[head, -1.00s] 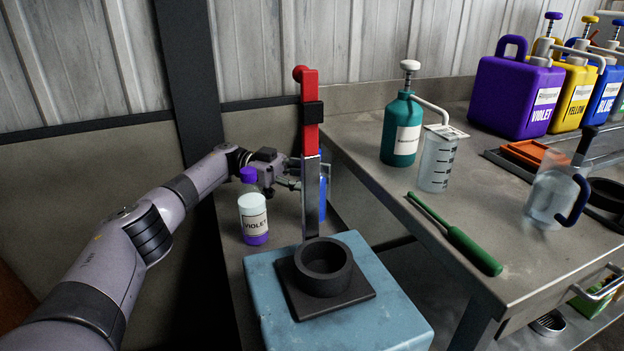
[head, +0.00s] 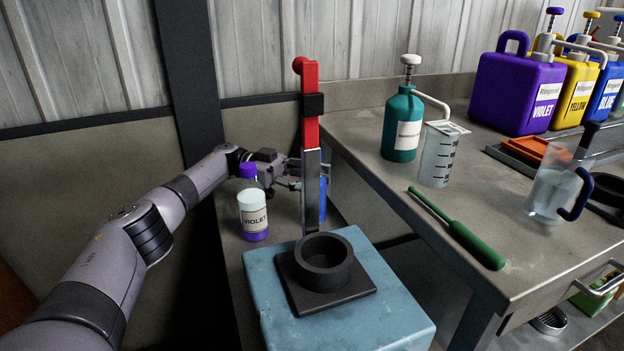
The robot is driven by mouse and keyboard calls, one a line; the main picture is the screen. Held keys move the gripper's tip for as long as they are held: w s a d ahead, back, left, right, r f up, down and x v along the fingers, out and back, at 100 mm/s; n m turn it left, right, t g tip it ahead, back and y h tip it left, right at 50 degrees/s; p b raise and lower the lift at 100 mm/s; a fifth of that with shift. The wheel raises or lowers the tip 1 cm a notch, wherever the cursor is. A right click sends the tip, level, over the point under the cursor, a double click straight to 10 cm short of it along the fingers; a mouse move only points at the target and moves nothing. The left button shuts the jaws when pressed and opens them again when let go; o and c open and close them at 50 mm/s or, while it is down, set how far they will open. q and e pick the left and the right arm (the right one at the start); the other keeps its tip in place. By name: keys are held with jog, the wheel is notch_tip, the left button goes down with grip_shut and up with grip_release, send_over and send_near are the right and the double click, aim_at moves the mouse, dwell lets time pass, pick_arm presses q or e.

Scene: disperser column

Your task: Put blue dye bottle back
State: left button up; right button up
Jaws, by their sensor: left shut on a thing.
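The blue dye bottle (head: 323,198) is mostly hidden behind the grey upright of the red-topped press; only a blue strip of it shows. My left gripper (head: 292,180) reaches in from the left behind that upright and is shut on the blue bottle. Its fingertips are largely hidden. The bottle is close to the lower grey shelf, but I cannot tell whether it touches it. A violet dye bottle (head: 252,212) with a purple cap stands upright on that shelf, in front of my left gripper. My right gripper is not in view.
The press upright (head: 311,190) stands behind a blue block (head: 270,290) with a black ring. The right bench holds a teal pump bottle (head: 402,125), a measuring beaker (head: 438,155), a green tool (head: 465,240), a clear jug (head: 553,190) and coloured canisters (head: 515,90).

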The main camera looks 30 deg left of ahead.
pick_arm(q)
jog(key=shift+f, duration=0.4)
jog(key=o, duration=1.5)
jog(key=shift+c, duration=0.2)
